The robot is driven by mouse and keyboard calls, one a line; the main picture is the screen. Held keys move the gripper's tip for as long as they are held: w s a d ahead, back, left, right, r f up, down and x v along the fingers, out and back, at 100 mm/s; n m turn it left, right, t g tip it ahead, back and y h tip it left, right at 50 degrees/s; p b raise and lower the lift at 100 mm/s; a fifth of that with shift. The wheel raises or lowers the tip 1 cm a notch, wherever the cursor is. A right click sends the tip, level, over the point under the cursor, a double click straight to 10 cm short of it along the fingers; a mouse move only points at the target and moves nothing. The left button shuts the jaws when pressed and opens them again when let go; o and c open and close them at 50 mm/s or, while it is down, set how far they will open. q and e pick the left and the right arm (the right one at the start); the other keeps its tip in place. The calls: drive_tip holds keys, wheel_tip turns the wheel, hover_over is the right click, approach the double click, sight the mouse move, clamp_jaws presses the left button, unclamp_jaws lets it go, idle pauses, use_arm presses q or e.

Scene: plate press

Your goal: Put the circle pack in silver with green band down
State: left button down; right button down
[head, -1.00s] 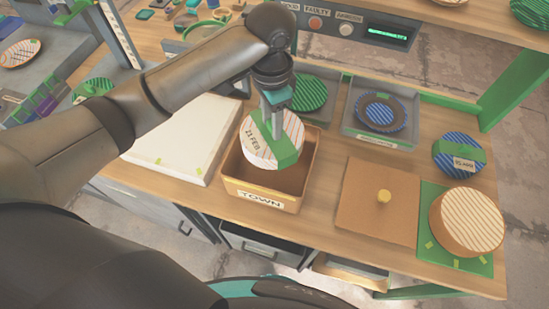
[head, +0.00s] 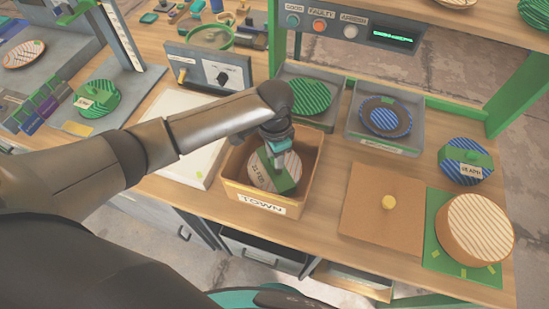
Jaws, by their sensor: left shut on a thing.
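My right gripper is not in view.
Behind the box are a tray with a green striped disc (head: 309,96) and a grey tray (head: 357,133) with a blue disc. A brown board (head: 370,215) with a yellow knob is at right, beside a striped round block (head: 474,229) on a green mat. A white board (head: 172,165) lies left.

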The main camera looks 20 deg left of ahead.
use_arm(q)
drive_tip(key=shift+f, duration=0.3)
drive_tip(key=shift+c, duration=2.3)
unclamp_jaws()
drive_tip(key=shift+r, duration=0.15)
wheel_tip(320, 180, up, 12)
drive_tip(key=p, duration=0.1)
drive_tip(key=shift+r+p, duration=0.25)
drive_tip(key=shift+p, duration=0.1)
